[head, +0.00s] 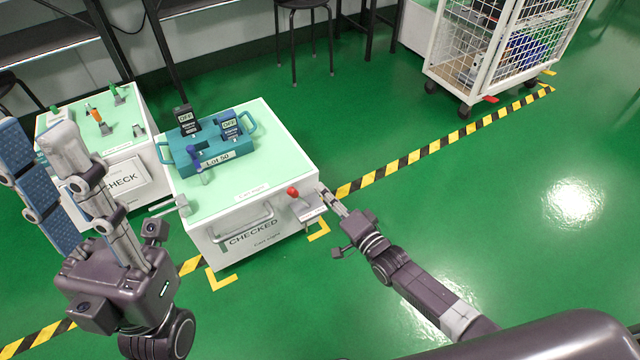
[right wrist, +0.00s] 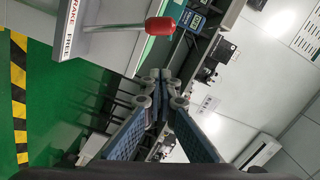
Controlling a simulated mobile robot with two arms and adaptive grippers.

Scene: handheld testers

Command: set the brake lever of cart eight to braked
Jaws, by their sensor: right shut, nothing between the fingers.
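Cart eight is the white cart with a pale green top (head: 260,165) and "CHECKED" on its front. Its brake lever has a red knob (head: 293,191) at the front right corner, above a small label plate (head: 312,214). My left gripper (head: 38,140) is open and empty at the left.
A teal tray (head: 215,155) marked "Lot 50" with handheld testers stands on the cart. Another white cart (head: 120,190) is to the left. A wire cage trolley (head: 490,60) and a black stool (head: 302,5) stand behind. The green floor at right is clear.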

